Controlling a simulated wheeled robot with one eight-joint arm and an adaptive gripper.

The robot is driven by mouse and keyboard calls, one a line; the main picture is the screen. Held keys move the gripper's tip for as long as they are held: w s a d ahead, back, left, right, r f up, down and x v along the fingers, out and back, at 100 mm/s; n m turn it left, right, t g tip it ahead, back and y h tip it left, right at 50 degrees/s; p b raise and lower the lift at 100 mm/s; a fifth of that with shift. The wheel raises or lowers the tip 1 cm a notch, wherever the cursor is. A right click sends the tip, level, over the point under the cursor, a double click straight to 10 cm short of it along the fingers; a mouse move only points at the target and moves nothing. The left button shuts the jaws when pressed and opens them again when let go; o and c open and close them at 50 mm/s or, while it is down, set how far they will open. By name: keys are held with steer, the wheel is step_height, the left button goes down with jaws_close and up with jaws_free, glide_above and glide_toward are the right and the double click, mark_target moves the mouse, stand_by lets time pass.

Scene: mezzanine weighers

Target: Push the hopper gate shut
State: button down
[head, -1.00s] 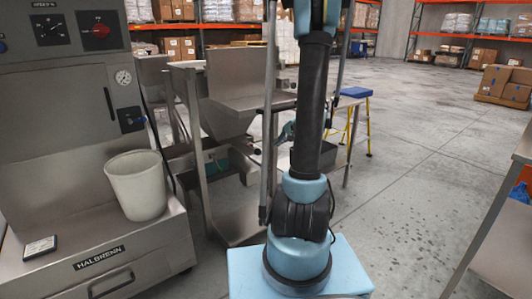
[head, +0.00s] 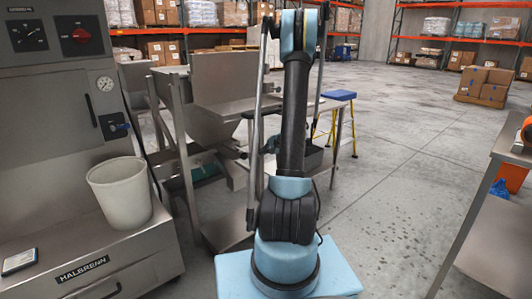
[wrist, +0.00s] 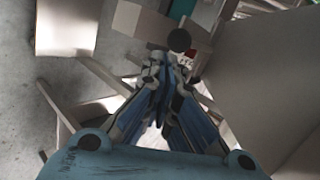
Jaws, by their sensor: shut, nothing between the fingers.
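The steel hopper (head: 215,115) stands on a metal frame left of my arm in the head view, its sloped sides narrowing downward. A small dark knob (head: 243,155) shows low on its right side, apparently on the gate. In the wrist view a round dark knob (wrist: 179,40) sits just beyond the fingertips. I cannot tell whether they touch it. The gate plate itself is not clear, so how far it is open cannot be told. My gripper (wrist: 164,62) is shut and empty, pointing toward the knob. In the head view my arm mostly hides it.
A grey cabinet (head: 55,120) with a white bucket (head: 121,193) on its ledge is at left. A blue-topped yellow step stool (head: 338,97) stands behind my arm. A steel table (head: 505,150) is at the right edge. The floor (head: 405,170) between is clear.

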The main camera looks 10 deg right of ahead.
steer(key=w+r+x, duration=0.1)
steer(key=x, duration=0.6)
steer(key=shift+a, duration=0.4)
steer(key=shift+w+r, duration=0.1)
